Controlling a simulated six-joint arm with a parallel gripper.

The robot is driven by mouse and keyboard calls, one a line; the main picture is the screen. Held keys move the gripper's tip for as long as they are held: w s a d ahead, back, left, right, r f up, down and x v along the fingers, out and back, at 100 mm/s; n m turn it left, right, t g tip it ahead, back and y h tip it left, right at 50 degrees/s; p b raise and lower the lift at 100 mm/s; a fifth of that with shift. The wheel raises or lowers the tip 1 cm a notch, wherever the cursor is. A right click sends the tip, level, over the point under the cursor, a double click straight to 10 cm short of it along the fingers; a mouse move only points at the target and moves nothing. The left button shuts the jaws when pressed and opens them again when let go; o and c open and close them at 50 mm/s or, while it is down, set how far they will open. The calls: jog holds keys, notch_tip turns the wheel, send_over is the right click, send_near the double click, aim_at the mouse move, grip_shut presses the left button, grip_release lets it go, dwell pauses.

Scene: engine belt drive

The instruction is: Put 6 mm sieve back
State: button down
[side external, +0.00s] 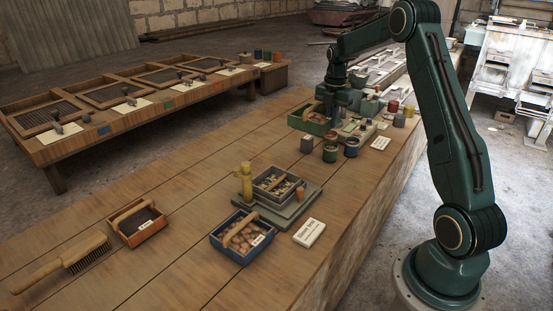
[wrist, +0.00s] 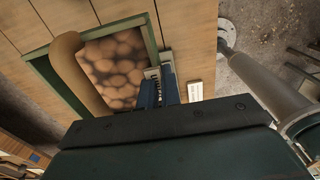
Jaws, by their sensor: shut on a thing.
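My gripper (side external: 335,106) is at the far end of the workbench, shut on a green box-shaped sieve (side external: 304,125) with a wooden handle. In the wrist view the green sieve (wrist: 42,68) is close up, with round brown pieces showing inside its rim and the wooden handle (wrist: 76,70) along its left side. A blue box (side external: 231,254) and an orange box (side external: 139,231), each with a wooden handle, stand nearer.
A grey stand (side external: 291,213) with a small divided tray stands mid-bench, beside a white card (side external: 309,233). Several small jars (side external: 330,153) crowd the bench near my gripper. A brush (side external: 68,262) lies at the near left. The bench between the jars and stand is clear.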

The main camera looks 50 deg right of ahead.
jog(key=f, duration=0.7)
jog(key=d+f, duration=0.1)
jog(key=f, duration=0.6)
jog(key=d+f, duration=0.1)
jog(key=f, duration=0.5)
jog(key=shift+s+f, duration=0.4)
jog(key=shift+f, duration=0.1)
jog(key=c, duration=1.6)
grip_release()
notch_tip(320, 180, up, 12)
jog(key=shift+r, duration=0.2)
